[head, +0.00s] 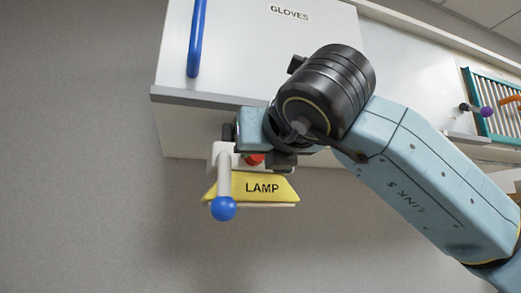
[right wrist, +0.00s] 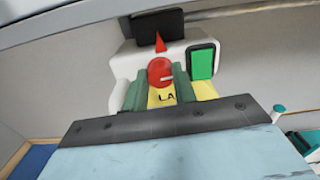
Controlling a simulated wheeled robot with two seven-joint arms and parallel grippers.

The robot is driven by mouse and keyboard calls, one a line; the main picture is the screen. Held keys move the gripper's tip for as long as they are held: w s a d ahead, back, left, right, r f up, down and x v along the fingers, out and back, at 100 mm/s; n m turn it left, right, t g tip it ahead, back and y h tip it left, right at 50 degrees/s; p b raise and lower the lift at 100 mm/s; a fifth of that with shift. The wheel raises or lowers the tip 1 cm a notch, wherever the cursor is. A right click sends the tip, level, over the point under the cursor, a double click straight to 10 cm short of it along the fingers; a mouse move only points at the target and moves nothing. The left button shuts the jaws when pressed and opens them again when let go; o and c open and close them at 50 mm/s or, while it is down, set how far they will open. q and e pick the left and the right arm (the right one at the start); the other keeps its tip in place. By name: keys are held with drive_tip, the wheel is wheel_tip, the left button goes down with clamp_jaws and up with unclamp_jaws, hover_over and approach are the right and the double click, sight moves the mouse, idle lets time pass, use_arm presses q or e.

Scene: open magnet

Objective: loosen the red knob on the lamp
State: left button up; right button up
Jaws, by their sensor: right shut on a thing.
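The lamp unit (head: 225,155) is a white body under the cabinet edge, with a yellow plate (head: 262,187) reading LAMP and a white lever ending in a blue ball (head: 223,208). The red knob (head: 255,159) shows partly beneath my right gripper (head: 282,158), whose arm comes in from the right. In the right wrist view the round red knob (right wrist: 161,72) sits between the two green fingers of my right gripper (right wrist: 159,88), which is shut on it. A red pointed mark (right wrist: 160,42) stands above the knob. My left gripper is not in view.
A white cabinet labelled GLOVES (head: 255,50) with a blue handle (head: 196,38) is above the lamp. A green panel (right wrist: 202,64) is right of the knob. Below the lamp is clear.

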drive_tip(key=shift+s+a+f+n+b, duration=0.1)
drive_tip(key=shift+n+b, duration=0.5)
drive_tip(key=shift+n, duration=3.7)
drive_tip(key=shift+a+f+n+b, duration=0.1)
drive_tip(key=shift+n+b, duration=0.5)
drive_tip(key=shift+n, duration=3.7)
drive_tip(key=o, duration=1)
drive_tip(key=shift+d, duration=0.1)
drive_tip(key=b+v, duration=0.3)
drive_tip(key=v, duration=1)
drive_tip(key=shift+s, duration=0.15)
